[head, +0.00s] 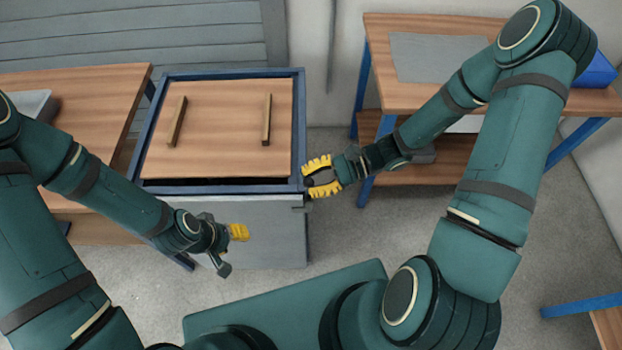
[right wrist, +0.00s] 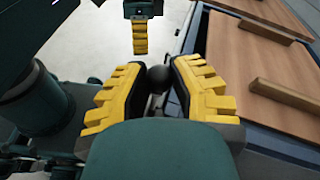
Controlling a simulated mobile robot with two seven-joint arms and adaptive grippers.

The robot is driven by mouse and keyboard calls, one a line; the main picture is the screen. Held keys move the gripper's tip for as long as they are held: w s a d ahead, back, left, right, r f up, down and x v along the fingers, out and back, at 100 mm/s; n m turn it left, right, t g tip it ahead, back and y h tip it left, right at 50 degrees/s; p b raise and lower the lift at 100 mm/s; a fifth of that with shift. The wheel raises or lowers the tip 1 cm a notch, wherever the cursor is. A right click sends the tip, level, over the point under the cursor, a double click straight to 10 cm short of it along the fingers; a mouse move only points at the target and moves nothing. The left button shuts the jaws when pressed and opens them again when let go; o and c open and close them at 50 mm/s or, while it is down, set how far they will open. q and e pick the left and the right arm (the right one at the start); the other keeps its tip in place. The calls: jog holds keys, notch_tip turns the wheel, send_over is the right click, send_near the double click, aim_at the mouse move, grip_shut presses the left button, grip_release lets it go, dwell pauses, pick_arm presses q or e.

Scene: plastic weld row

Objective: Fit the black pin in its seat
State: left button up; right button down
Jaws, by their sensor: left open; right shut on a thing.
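My right gripper (head: 308,178) is at the right edge of the blue-framed cabinet, near its front right corner. It is shut on a small dark, rounded thing, which looks like the black pin (right wrist: 157,78), held between the yellow pads in the right wrist view. Most of the pin is hidden by the pads. I cannot make out the pin's seat in either view. My left gripper (head: 240,232) is open and empty in front of the cabinet's grey front. It also shows at the top of the right wrist view (right wrist: 140,40).
The cabinet has a blue rim (head: 299,120) around a wooden lid (head: 218,125) with two wooden bars (head: 266,120). A wooden table (head: 85,105) stands at left, and a workbench with a grey mat (head: 430,55) at back right. The floor between cabinet and workbench is clear.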

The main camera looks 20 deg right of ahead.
jog(key=shift+f+b, duration=0.65)
jog(key=shift+f, duration=0.35)
jog(key=shift+f, duration=0.1)
dwell(0.3)
jog(key=shift+f+b, duration=0.3)
jog(key=shift+f, duration=0.05)
jog(key=shift+f+b, duration=0.6)
jog(key=shift+f, duration=0.4)
dwell(1.1)
jog(key=shift+c, duration=1.7)
grip_release()
